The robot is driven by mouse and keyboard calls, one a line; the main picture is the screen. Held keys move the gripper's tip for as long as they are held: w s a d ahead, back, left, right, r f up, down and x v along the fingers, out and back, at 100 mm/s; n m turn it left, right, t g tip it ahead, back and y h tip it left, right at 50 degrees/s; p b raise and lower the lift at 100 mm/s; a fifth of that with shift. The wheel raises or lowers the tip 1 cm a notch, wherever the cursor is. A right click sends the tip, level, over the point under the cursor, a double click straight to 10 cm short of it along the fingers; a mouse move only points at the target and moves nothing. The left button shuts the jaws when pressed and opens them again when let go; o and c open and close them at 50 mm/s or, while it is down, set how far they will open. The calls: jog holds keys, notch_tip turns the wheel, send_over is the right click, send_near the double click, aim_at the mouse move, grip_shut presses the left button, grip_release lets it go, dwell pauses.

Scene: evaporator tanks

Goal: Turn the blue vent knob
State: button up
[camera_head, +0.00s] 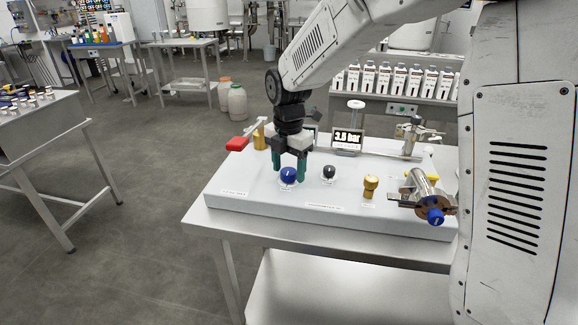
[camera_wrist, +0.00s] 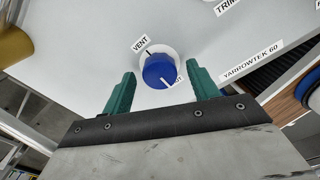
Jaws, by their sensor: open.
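The blue vent knob (camera_head: 288,175) sits on the white panel (camera_head: 245,203) near its front left. My gripper (camera_head: 291,170) points down just above and behind the knob. In the wrist view its green fingertips (camera_wrist: 160,82) are apart, one to each side of the knob with gaps between. Nothing is held. I cannot tell whether the fingertips are level with the knob.
On the panel stand a black knob (camera_head: 329,171), a brass knob (camera_head: 371,186), a red-handled lever (camera_head: 238,143), a display reading about 3.5 bar (camera_head: 347,139) and a metal fitting with a blue end (camera_head: 435,216). White bottles (camera_head: 400,78) line a bench behind.

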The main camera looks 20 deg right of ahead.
jog(key=c, duration=1)
